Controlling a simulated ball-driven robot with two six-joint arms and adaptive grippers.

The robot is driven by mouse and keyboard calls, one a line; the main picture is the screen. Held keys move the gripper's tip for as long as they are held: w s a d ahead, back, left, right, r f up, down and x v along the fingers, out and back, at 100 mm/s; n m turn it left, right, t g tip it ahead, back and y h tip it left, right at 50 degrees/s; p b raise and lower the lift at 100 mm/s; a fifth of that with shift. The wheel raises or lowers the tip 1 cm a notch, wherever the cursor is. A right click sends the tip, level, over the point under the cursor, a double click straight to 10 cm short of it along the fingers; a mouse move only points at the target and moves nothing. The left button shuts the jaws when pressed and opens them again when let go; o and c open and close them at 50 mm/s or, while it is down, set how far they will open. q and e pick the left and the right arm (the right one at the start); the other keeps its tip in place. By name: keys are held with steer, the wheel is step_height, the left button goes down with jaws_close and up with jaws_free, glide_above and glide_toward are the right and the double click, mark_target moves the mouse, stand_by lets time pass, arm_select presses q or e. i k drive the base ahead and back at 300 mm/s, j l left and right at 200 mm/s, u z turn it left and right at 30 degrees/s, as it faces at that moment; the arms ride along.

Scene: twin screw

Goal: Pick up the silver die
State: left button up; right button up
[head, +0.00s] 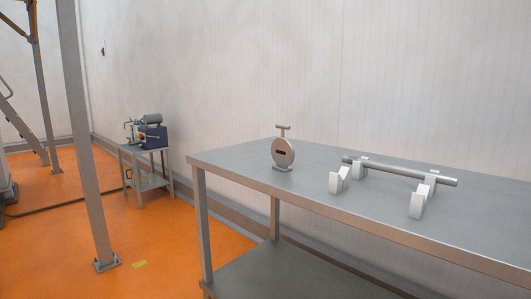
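A round silver disc-shaped piece (290,147), which appears to be the silver die, stands upright on the grey metal table (235,172) near its left end. It has a dark slot in its face, a T-shaped handle on top and a small flat base. Neither of my grippers shows in the head view, so nothing is seen near the die.
A silver bar (395,171) rests across white supports right of the die. Two white blocks (340,180) stand in front. A post (85,140) stands on the orange floor.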

mark_target(282, 149)
steer(key=k+l+z, duration=0.1)
steer(key=k+l, duration=0.15)
steer(key=l, duration=0.35)
steer(key=k+l+z, duration=0.15)
steer(key=l, duration=0.45)
steer(key=k+l+z, duration=0.1)
steer(key=l, duration=0.5)
steer(key=k+l+z, duration=0.1)
steer(key=k+l, duration=0.15)
steer(key=l, duration=0.4)
steer(key=k+l+z, duration=0.15)
steer(key=l, duration=0.5)
steer(key=k+l+z, duration=0.1)
steer(key=l, duration=0.6)
steer(key=l+z, duration=0.15)
steer(key=l, duration=0.5)
steer(key=u, duration=1.75)
steer(key=i+j+u, duration=0.35)
steer(key=i, duration=0.5)
steer(key=i+u, duration=0.35)
steer(key=i, duration=0.55)
steer(key=i+z, duration=0.2)
steer(key=i, duration=0.25)
steer(key=i+j+z, duration=0.15)
steer(key=i, duration=0.3)
steer(key=i+j+z, duration=0.2)
steer(key=i, duration=0.2)
steer(key=i+j+z, duration=0.2)
steer(key=i, duration=0.25)
